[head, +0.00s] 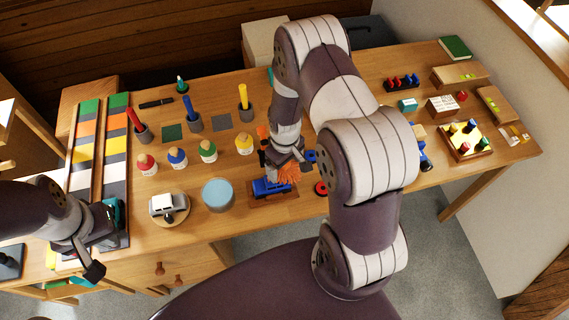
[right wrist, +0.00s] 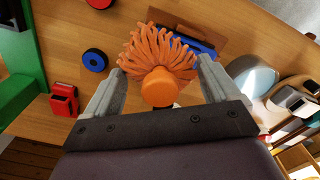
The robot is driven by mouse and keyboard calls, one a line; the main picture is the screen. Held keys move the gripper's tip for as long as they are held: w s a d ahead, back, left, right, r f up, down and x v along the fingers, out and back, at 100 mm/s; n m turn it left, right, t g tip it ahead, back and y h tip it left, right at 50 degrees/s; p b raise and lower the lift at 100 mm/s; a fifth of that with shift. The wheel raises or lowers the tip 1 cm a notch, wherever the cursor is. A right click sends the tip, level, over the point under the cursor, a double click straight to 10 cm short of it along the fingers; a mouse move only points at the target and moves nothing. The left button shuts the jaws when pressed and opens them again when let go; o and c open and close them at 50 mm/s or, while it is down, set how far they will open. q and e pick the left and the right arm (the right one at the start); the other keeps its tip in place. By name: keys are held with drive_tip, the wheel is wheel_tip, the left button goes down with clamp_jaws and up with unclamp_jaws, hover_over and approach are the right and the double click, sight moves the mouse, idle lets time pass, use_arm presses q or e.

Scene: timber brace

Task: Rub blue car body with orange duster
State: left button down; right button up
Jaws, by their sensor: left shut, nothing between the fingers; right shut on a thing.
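The blue car body (head: 267,187) sits on a brown wooden block (head: 285,197) near the table's front middle. The orange duster (head: 287,174) has a strand head that hangs at the car body's right end; I cannot tell if it touches. In the right wrist view the duster (right wrist: 159,58) covers part of the blue car body (right wrist: 196,45). My right gripper (head: 279,156) is shut on the duster, above the car; its fingers show in the wrist view (right wrist: 160,85). My left gripper (head: 97,268) is shut and empty off the table's front left, beside the striped boards.
A light blue round pot (head: 217,193) and a white toy car (head: 169,206) on a round stand are left of the block. A red ring (head: 321,188) lies to its right. Paint bottles (head: 244,145) and brush cups (head: 246,115) stand behind. My right arm hides the table's middle.

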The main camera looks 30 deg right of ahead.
drive_tip(key=shift+r+p, duration=1.05)
drive_tip(key=shift+r, duration=0.75)
wheel_tip(320, 180, up, 3)
drive_tip(key=p, duration=0.2)
drive_tip(key=shift+r+p, duration=0.1)
drive_tip(key=shift+p, duration=0.3)
